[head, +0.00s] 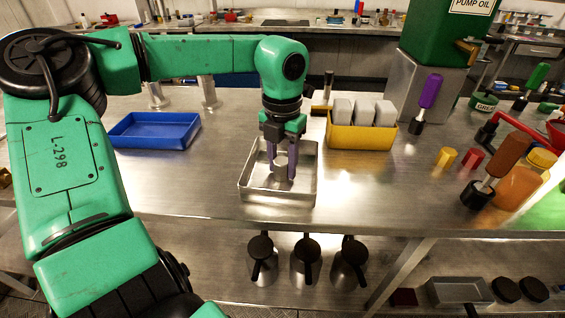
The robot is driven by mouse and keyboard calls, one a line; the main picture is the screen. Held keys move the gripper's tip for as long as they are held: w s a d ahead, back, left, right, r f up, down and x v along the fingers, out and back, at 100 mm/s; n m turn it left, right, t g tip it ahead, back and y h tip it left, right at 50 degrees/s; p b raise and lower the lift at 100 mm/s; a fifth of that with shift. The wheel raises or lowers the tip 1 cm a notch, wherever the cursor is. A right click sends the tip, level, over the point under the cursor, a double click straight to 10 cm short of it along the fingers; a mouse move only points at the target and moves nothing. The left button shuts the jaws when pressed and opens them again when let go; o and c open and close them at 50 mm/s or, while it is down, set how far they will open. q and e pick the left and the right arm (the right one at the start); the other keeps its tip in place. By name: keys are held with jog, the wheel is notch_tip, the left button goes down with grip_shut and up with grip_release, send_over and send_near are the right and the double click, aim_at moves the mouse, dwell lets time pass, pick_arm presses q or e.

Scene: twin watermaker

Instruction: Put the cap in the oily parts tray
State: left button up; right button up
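My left gripper (281,172) points straight down over the shallow bare-metal tray (306,190) near the front edge of the bench. Its two dark fingers stand apart, with the tips inside the tray's outline. A pale grey patch shows between the fingers; I cannot tell whether it is a cap or the tray's metal behind. No cap shows clearly in the tray. None of the trays has a readable label. My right gripper is not in view.
A blue tray (150,142) stands left. A yellow bin (360,138) with white boxes stands behind right. Small yellow (446,157) and red (473,159) pieces, an orange-handled tool (508,156) and a purple-handled tool (430,92) stand to the right. Bare bench lies between.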

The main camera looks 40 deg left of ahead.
aim_at(283, 159)
pick_arm(q)
jog(key=o, duration=0.3)
jog(key=shift+r, duration=0.25)
notch_tip(283, 159, up, 12)
jog(key=p, duration=0.1)
jog(key=shift+f, duration=0.15)
